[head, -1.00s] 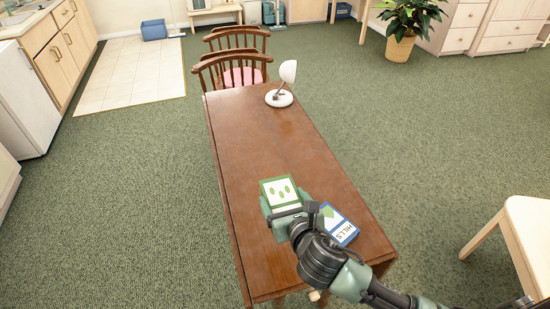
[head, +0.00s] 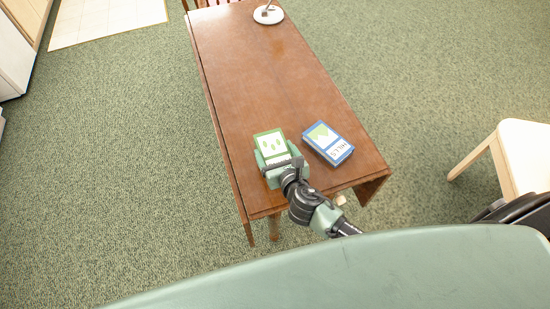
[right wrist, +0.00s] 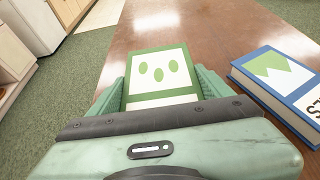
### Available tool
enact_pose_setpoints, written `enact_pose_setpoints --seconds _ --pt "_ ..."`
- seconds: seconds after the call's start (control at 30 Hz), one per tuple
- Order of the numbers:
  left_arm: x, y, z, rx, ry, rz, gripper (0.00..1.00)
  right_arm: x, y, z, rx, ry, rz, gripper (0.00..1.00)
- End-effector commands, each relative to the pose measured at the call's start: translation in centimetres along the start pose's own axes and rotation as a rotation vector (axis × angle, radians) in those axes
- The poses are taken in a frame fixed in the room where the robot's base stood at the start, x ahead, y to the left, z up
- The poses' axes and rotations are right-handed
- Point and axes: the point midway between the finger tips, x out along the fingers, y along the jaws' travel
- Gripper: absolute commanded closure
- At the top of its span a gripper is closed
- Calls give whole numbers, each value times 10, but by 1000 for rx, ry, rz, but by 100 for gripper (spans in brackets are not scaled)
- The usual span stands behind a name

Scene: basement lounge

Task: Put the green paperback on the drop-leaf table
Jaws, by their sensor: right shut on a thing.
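The green paperback (head: 269,142) has a green cover with a white panel and green oval marks. My right gripper (head: 273,157) is shut on it, over the near end of the drop-leaf table (head: 245,75). In the right wrist view the paperback (right wrist: 160,72) sits between the two green fingers (right wrist: 160,92), its near part hidden by the gripper body. It is low over the brown tabletop; I cannot tell whether it touches. My left gripper is not in view.
A blue book (head: 328,143) marked HILLS lies on the table just right of the paperback. A white lamp base (head: 268,15) stands at the far end. A pale chair (head: 520,155) stands to the right. The middle of the tabletop is clear.

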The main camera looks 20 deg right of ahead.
Motion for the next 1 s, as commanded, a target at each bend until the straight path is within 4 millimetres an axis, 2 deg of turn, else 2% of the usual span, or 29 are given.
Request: enact_pose_setpoints --seconds 0.03,0.1,0.2,0.6,0.63,0.7,1.0 --pt "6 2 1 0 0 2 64 4 0 -12 0 3 -2 68" --pt "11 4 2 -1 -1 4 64 9 0 -22 1 2 -1 68" --pt "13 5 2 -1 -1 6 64 12 0 -30 0 2 -1 68" --pt "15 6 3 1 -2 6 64 14 0 -33 -1 0 0 68" --pt "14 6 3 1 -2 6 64 13 0 -33 -1 1 0 15" --pt "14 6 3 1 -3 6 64 13 0 -32 -1 1 0 0" --pt "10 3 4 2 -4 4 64 10 0 -28 0 2 0 0"
